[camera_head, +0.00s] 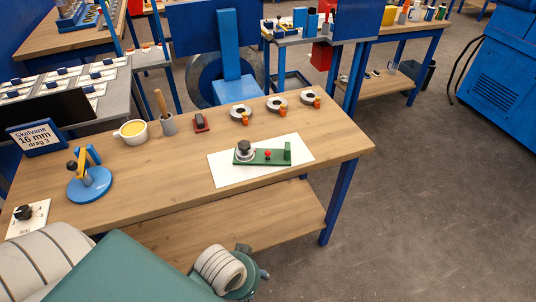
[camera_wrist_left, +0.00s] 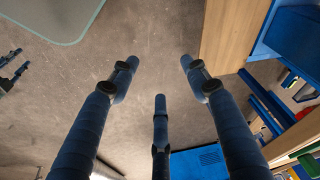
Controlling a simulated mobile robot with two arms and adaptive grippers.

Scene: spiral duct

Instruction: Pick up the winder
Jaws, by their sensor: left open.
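On a white sheet (camera_head: 218,171) on the wooden table lies a green base with a dark knob on a grey round part, a small red knob and an upright green end block; I take this to be the winder (camera_head: 270,157). A blue round-based stand (camera_head: 90,187) with a yellow part is farther left. My left gripper shows in the left wrist view (camera_wrist_left: 160,75), its blue fingers spread apart with nothing between them, over grey floor. In the head view its arm is at the bottom, below the table's front edge; the fingers there are mostly hidden. My right gripper is not in view.
The wooden table (camera_head: 165,185) has a lower shelf (camera_head: 230,225). Floor to the right is clear.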

